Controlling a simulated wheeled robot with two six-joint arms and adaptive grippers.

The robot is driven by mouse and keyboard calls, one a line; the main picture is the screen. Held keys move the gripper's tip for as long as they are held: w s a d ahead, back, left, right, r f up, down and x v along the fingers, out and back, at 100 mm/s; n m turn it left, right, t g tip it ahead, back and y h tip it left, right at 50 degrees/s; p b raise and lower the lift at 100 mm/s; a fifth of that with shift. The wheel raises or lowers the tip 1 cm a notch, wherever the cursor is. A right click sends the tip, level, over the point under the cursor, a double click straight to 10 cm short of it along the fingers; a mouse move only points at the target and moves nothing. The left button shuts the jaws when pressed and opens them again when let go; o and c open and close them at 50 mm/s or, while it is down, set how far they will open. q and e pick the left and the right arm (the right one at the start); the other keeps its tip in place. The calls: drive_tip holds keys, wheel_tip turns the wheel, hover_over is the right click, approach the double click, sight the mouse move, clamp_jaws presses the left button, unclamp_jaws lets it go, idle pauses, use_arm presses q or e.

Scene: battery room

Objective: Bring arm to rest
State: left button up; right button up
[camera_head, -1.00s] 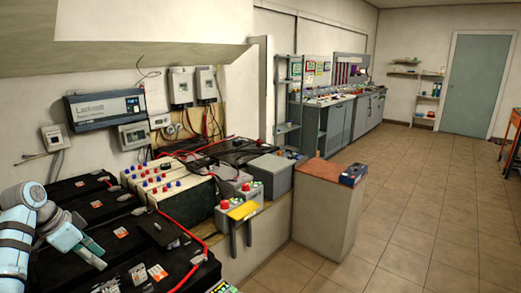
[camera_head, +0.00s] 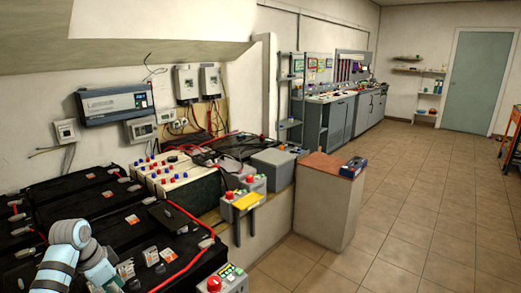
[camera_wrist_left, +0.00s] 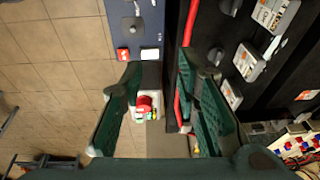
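My left arm (camera_head: 75,258), light blue and dark grey, comes in at the lower left of the head view, over the black batteries (camera_head: 90,200). Its fingers cannot be made out there. In the left wrist view my left gripper (camera_wrist_left: 158,66) has its two green fingers spread wide apart, with nothing between them that it holds. Below the fingers lie a black battery edge with a red cable (camera_wrist_left: 191,75) and a small box with a red button (camera_wrist_left: 145,104). My right arm and gripper are not in view.
Grey boxes with red buttons (camera_head: 214,284) stand along the battery bench's front edge. A red-topped pedestal (camera_head: 325,210) stands to the right. A charger unit (camera_head: 115,103) hangs on the wall.

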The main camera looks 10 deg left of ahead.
use_arm(q)
drive_tip(key=shift+y, duration=0.6)
drive_tip(key=s+d+f, duration=0.2)
drive_tip(key=f, duration=0.1)
drive_tip(key=s+d+f, duration=0.1)
drive_tip(key=s+f, duration=0.1)
drive_tip(key=s+d+f, duration=0.2)
drive_tip(key=f, duration=0.1)
drive_tip(key=shift+d+f, duration=0.3)
drive_tip(key=shift+f, duration=0.05)
drive_tip(key=s+d+f+n, duration=0.2)
drive_tip(key=s+d, duration=0.2)
drive_tip(key=s, duration=0.4)
drive_tip(key=s+d+f+n+t, duration=0.15)
drive_tip(key=s+d, duration=0.25)
drive_tip(key=s, duration=0.4)
drive_tip(key=s+d+f+n+g, duration=0.1)
drive_tip(key=s+d+n, duration=0.25)
drive_tip(key=s, duration=0.45)
wheel_tip(320, 180, down, 18)
drive_tip(key=s+a, duration=0.1)
drive_tip(key=s+f+g+p, duration=0.1)
drive_tip(key=s+f+g, duration=0.1)
drive_tip(key=s+f, duration=1)
drive_tip(key=shift+s+a+m+p, duration=0.3)
drive_tip(key=shift+s+a, duration=0.1)
drive_tip(key=shift+s, duration=0.65)
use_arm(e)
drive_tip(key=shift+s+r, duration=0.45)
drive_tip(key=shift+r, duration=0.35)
